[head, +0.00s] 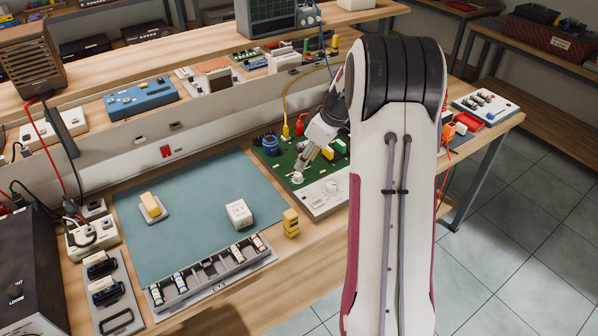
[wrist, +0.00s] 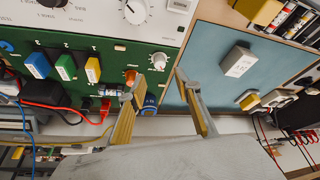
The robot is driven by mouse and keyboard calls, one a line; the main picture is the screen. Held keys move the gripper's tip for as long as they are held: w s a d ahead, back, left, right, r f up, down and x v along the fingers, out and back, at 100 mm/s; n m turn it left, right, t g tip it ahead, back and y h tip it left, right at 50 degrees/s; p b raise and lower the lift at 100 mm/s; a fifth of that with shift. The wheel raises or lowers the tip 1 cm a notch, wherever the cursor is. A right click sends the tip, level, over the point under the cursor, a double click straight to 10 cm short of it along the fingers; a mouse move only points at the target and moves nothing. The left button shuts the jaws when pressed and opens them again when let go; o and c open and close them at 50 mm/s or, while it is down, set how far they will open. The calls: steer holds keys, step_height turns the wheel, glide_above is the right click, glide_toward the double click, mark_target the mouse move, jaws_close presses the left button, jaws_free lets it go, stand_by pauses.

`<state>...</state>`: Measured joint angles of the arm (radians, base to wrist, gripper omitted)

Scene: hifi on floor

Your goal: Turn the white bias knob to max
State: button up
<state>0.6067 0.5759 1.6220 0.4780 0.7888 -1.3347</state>
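A green circuit board (head: 341,165) lies on the bench, with a white panel along its front edge. In the wrist view the board (wrist: 110,60) carries a small white knob (wrist: 158,60) near its edge, which also shows in the head view (head: 298,177). A larger white dial (wrist: 135,10) with a printed scale sits on the panel.
An orange knob (wrist: 130,77) and a blue round part (wrist: 150,104) sit close by the fingers. Blue, green and yellow blocks stand on the board.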

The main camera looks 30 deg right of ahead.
mark_target(298, 174)
steer(key=shift+x, duration=3.55)
jaws_close()
